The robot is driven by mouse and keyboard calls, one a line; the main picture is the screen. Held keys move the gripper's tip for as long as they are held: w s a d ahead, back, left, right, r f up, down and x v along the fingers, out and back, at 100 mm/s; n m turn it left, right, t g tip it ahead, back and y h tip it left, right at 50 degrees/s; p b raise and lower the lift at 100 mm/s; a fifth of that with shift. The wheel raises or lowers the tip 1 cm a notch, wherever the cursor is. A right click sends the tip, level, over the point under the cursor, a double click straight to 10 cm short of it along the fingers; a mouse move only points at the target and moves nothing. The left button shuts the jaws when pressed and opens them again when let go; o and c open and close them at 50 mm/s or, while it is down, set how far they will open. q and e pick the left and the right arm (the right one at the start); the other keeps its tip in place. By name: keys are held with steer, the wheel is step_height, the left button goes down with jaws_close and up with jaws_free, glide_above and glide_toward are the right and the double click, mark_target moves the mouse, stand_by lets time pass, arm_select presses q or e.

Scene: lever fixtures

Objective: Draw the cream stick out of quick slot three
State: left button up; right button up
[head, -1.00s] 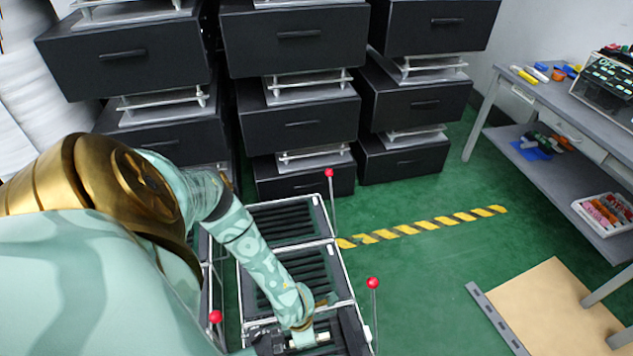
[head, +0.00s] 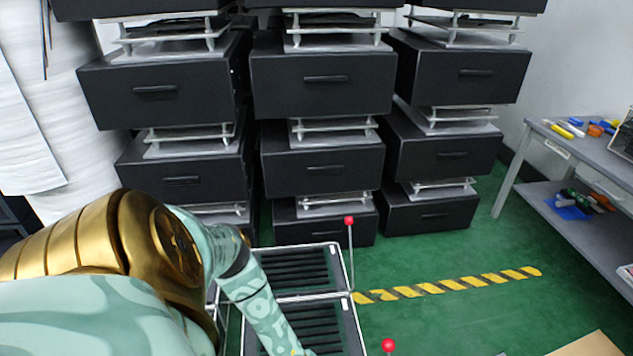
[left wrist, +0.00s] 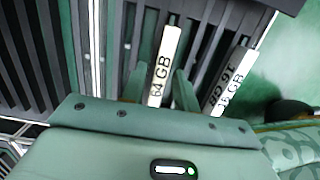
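In the left wrist view, a cream-white stick (left wrist: 163,62) marked "64 GB" stands out from the dark slotted rack (left wrist: 118,30). My left gripper (left wrist: 160,75) has one finger on each side of this stick. A gap shows between the stick and the right finger, so the fingers look open around it. A second pale stick (left wrist: 230,80), with its "16 GB" label partly doubled, is to the right, outside the fingers. Slot numbers are not readable. In the head view my left gripper is below the picture edge. My right gripper is not in view.
In the head view, slotted black trays (head: 335,272) stand beside levers with red knobs (head: 349,221) (head: 388,345). Stacked black drawer units (head: 322,80) fill the back. A grey workbench (head: 592,148) is at right. Green floor (head: 440,325) is clear beyond the yellow-black stripe.

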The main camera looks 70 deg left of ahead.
arm_select(q)
jaws_close()
steer(key=shift+r+p, duration=0.6)
steer(key=shift+r, duration=0.05)
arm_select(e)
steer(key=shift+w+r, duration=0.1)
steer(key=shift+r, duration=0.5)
